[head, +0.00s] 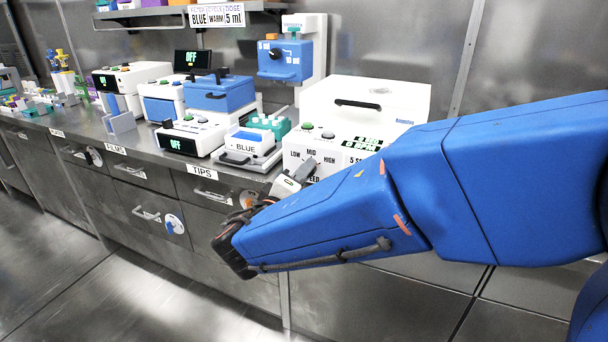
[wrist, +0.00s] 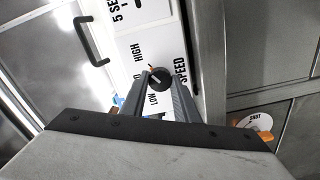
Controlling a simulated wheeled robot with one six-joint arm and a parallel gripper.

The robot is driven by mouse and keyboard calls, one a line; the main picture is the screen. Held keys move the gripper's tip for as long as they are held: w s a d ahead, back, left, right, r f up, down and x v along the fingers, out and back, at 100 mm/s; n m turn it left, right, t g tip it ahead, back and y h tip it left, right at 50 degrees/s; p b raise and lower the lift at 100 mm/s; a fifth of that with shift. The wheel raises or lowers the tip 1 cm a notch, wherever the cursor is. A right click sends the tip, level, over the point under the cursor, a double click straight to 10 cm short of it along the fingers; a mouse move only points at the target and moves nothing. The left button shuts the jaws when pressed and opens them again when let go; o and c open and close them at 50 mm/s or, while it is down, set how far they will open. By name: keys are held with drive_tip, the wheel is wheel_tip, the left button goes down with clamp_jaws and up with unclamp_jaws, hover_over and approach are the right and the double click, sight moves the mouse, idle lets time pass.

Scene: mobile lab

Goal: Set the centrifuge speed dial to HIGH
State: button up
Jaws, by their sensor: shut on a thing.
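The centrifuge (head: 385,98) is the white box with a black lid handle at the right of the counter in the head view. Its front has LOW, MID and HIGH labels above SPEED. In the wrist view the dark round speed dial (wrist: 160,78) sits between the HIGH and LOW labels, with SPEED beside it. My gripper (wrist: 158,83) is shut on the dial, one finger on each side. A pale pointer line shows on the dial, but its exact setting is unclear. In the head view my gripper (head: 296,180) is at the panel and hides the dial.
A white and blue device marked BLUE (head: 246,160) stands left of the centrifuge. A blue unit with a dial (head: 285,58) stands behind. Drawers with handles, one labelled TIPS (head: 203,171), line the counter front. The floor at left is clear.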

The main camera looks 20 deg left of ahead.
drive_tip(key=shift+f+m, duration=0.1)
drive_tip(key=shift+m, duration=0.4)
drive_tip(key=o, duration=1.1)
drive_tip(key=shift+c, duration=0.2)
drive_tip(key=shift+s, duration=0.1)
drive_tip(key=s+a, duration=0.1)
drive_tip(key=s, duration=1.6)
drive_tip(key=shift+s+a, duration=0.15)
